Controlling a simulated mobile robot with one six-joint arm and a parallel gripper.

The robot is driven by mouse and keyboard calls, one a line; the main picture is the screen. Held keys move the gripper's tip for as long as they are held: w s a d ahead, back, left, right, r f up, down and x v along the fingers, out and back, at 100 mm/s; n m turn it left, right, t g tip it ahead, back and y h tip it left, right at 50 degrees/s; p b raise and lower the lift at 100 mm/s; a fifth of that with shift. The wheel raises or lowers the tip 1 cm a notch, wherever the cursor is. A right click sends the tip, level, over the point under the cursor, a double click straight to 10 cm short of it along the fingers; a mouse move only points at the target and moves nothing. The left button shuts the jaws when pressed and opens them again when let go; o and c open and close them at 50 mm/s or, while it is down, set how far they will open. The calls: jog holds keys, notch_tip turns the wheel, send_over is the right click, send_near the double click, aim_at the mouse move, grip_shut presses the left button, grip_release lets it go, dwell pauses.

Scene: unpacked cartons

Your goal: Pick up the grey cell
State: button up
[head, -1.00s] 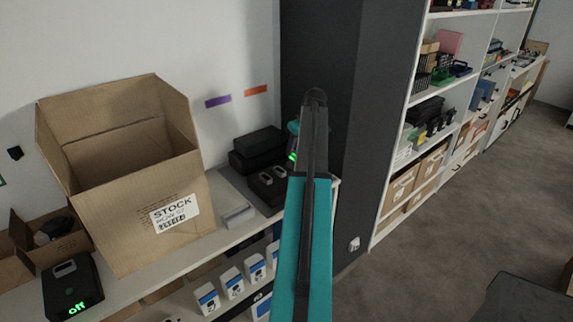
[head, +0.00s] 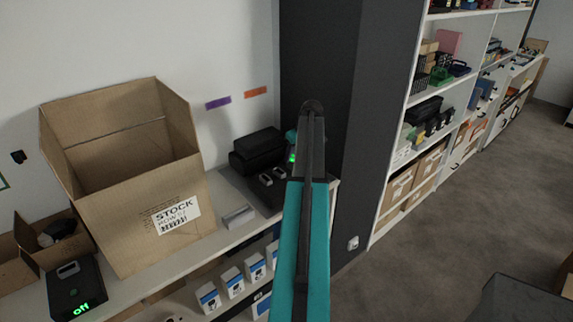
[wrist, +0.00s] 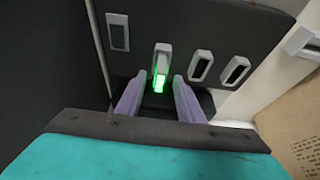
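In the wrist view a light grey cell (wrist: 162,54) stands in a slot of a black block (wrist: 215,25), with a green glow at its lower end. My gripper (wrist: 159,82) is open, one pale purple finger on each side of the glowing end. Gaps show between the fingers and the cell, and it does not look gripped. In the head view the black block (head: 262,195) sits on the shelf top beside the dark pillar. There my arm hides the gripper and the cell.
Several other pale-framed slots or cells (wrist: 200,66) flank the grey cell closely. A large open carton (head: 125,215) and a small grey box (head: 238,217) stand left of the block. Black cases (head: 258,150) lie behind it. A dark pillar (head: 365,130) rises close to my arm.

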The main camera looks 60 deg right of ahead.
jog(key=shift+x, duration=0.9)
jog(key=shift+c, duration=0.2)
grip_shut()
